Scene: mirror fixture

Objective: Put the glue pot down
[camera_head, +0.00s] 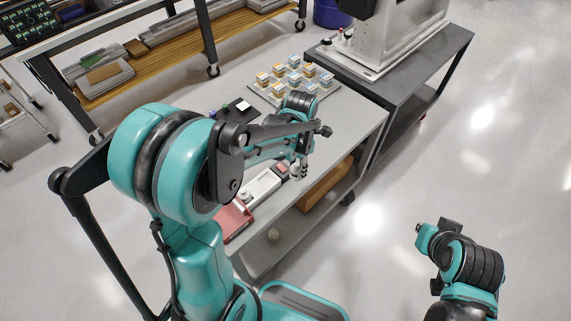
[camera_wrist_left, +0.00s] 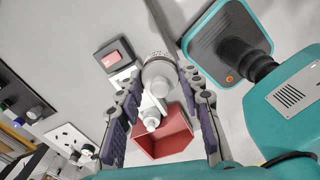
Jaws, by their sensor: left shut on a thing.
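My left gripper (camera_head: 302,172) is over the front edge of the grey table, low near its surface. In the left wrist view, the left gripper (camera_wrist_left: 160,78) is shut on the glue pot (camera_wrist_left: 158,72), a pale grey round pot with a ridged rim, held between the fingertips. In the head view the pot shows only as a small pale patch by the fingers. Whether its base touches the table cannot be told. The gripper of my right arm cannot be made out.
A red bin (camera_head: 234,219) and a white tray (camera_head: 262,187) lie left of the gripper. A dark block with a red top (camera_head: 281,168) is close beside it. A board of small yellow and blue parts (camera_head: 316,92) stands farther back. The right part of the table (camera_head: 350,118) is bare.

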